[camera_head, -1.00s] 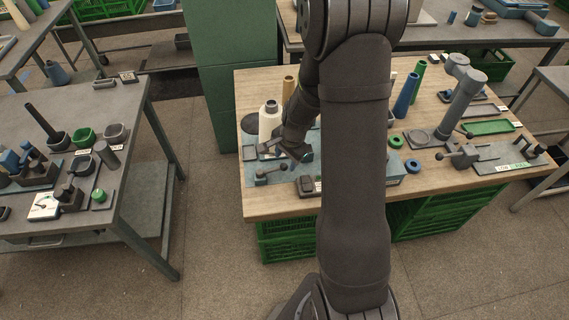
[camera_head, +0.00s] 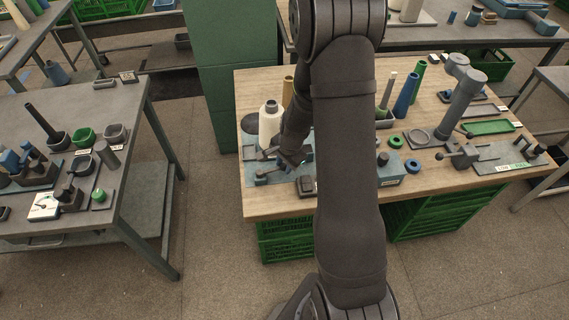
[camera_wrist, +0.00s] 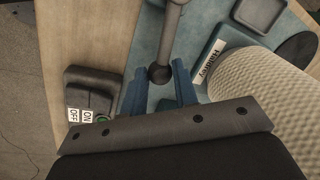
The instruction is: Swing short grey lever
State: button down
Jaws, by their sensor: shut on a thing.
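The short grey lever (camera_wrist: 172,35) ends in a dark round knob (camera_wrist: 160,73) over a blue-grey plate (camera_wrist: 145,52) in the wrist view. My gripper (camera_wrist: 160,88) has its two blue fingers on either side of the knob end and is shut on the lever. In the head view my gripper (camera_head: 289,163) is low over the near left part of the wooden table, and the lever (camera_head: 264,177) shows just left of it. My arm and the fingers hide part of the lever's end there.
A cream yarn cone (camera_wrist: 275,88) stands close to the right of the fingers, with a white label plate (camera_wrist: 208,60) beside it. A dark ON/OFF switch box (camera_wrist: 92,92) is to the left. A tall blue cone (camera_head: 405,95) and several green and blue rings stand farther right.

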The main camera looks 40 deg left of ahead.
jog(key=shift+d, duration=0.1)
jog(key=s+d+m, duration=0.1)
jog(key=m, duration=0.1)
jog(key=s+m, duration=0.1)
jog(key=shift+d+m+t, duration=0.3)
jog(key=shift+d+m, duration=0.05)
jog(key=shift+m, duration=0.05)
jog(key=s+m, duration=0.1)
jog(key=s+d+m, duration=0.1)
jog(key=shift+m+h, duration=0.3)
jog(key=shift+m, duration=0.1)
jog(key=s+m, duration=0.2)
jog(key=m, duration=0.1)
jog(key=shift+s+d+t, duration=0.15)
jog(key=shift+t, duration=0.25)
jog(key=shift+s+a+m+h, duration=0.1)
jog(key=shift+s+m+h, duration=0.2)
jog(key=shift+s+m, duration=0.6)
jog(key=shift+s+a+m+h, duration=0.1)
jog(key=shift+s+m+h, duration=0.3)
jog(key=shift+m, duration=0.9)
jog(key=shift+s, duration=0.1)
jog(key=c, duration=1.1)
grip_release()
jog(key=shift+c, duration=0.2)
